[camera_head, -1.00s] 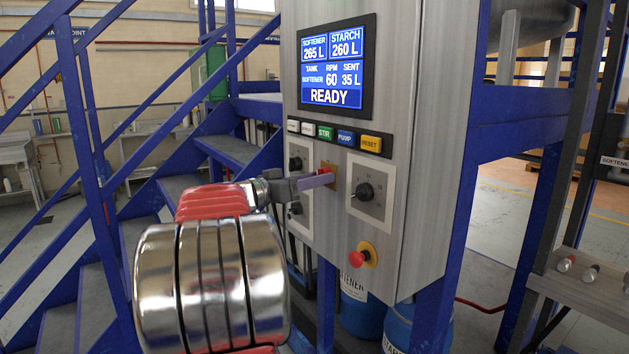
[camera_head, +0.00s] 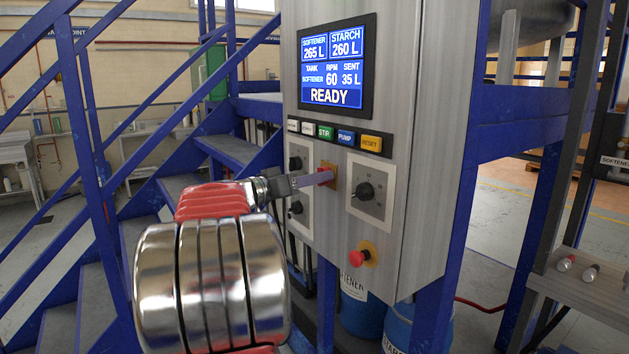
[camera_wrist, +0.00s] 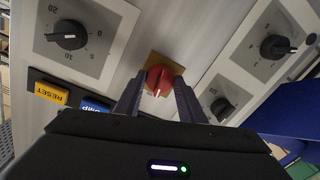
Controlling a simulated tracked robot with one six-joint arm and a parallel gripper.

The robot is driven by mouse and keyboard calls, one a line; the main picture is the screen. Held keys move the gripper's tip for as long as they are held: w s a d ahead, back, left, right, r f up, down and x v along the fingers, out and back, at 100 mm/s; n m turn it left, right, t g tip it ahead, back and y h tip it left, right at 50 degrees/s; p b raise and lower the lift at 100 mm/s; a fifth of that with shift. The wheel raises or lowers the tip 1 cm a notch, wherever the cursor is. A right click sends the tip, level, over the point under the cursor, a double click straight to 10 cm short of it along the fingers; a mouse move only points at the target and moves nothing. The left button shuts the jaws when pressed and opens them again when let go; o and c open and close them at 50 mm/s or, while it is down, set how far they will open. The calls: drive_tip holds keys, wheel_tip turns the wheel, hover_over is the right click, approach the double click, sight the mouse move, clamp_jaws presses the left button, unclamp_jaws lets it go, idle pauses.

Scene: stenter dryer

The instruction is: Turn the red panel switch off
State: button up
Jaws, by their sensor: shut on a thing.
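The red switch (camera_head: 324,170) is a rotary knob on a yellow plate on the grey control cabinet, below the row of labelled buttons. In the wrist view the red knob (camera_wrist: 160,77) sits between the two finger tips, with a white mark at its lower edge. My gripper (camera_head: 321,178) reaches it from the left, and its fingers are shut on the knob. In the wrist view my gripper (camera_wrist: 160,88) has one finger on each side of the knob. The fingers partly hide the knob in the head view.
A black dial (camera_head: 365,191) is close to the right of the switch, and smaller dials (camera_head: 296,163) are to its left. A red emergency-type button (camera_head: 362,254) sits below. The display (camera_head: 336,68) reads READY. Blue stairs (camera_head: 222,150) stand at the left.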

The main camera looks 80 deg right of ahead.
drive_tip(key=n, duration=0.7)
drive_tip(key=n+y, duration=0.1)
drive_tip(key=n, duration=0.7)
drive_tip(key=shift+w+d, duration=0.15)
drive_tip(key=shift+w, duration=0.05)
idle(0.5)
drive_tip(key=o, duration=1)
drive_tip(key=shift+o, duration=0.2)
drive_tip(key=shift+r, duration=0.1)
drive_tip(key=f+v, duration=0.1)
drive_tip(key=v, duration=1.2)
drive_tip(key=shift+w+r, duration=0.4)
